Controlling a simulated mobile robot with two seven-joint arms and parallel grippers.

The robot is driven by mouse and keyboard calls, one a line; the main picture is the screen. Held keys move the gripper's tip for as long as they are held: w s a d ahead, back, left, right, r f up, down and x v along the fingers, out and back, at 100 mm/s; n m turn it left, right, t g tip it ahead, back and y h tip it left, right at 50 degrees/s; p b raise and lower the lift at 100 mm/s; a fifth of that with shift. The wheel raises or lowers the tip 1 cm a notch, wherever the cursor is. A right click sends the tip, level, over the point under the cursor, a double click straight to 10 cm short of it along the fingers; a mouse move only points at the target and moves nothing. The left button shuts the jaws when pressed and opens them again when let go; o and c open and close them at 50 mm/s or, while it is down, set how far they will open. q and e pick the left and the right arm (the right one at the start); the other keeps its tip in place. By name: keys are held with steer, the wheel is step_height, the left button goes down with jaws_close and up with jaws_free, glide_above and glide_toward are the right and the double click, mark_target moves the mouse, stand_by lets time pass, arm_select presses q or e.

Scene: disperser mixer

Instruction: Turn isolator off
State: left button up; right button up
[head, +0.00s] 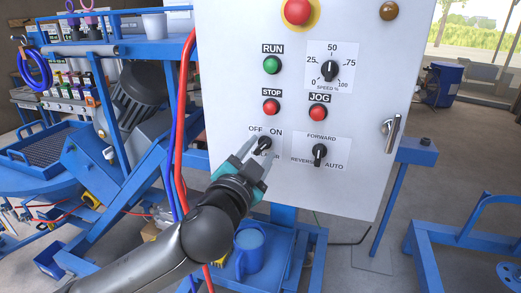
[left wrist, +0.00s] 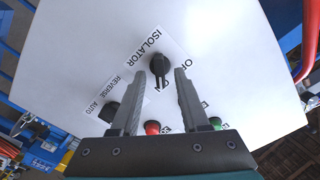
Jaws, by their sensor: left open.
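The black isolator knob (head: 264,143) is on the white control panel (head: 225,60), under the OFF and ON labels. In the left wrist view the knob (left wrist: 159,66) sits beside the ISOLATOR label, and its pointer lies toward ON. My left gripper (head: 259,151) is open in front of the knob. In the left wrist view its two fingertips (left wrist: 167,76) are on either side of the knob's lower end, and I cannot tell whether they touch it. The gripper hides part of the isolator label in the head view. My right gripper is not in view.
A green RUN button (head: 272,65), red STOP button (head: 271,106), red JOG button (head: 318,112), speed dial (head: 330,70) and FORWARD/REVERSE selector (head: 319,153) surround the knob. A red emergency button (head: 297,11) is above. Red hose (head: 181,130) runs along the panel's left edge.

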arm_select(q)
steer(key=shift+w+d, duration=0.2)
steer(key=shift+w, duration=0.25)
steer(key=shift+c, duration=0.3)
jaws_close()
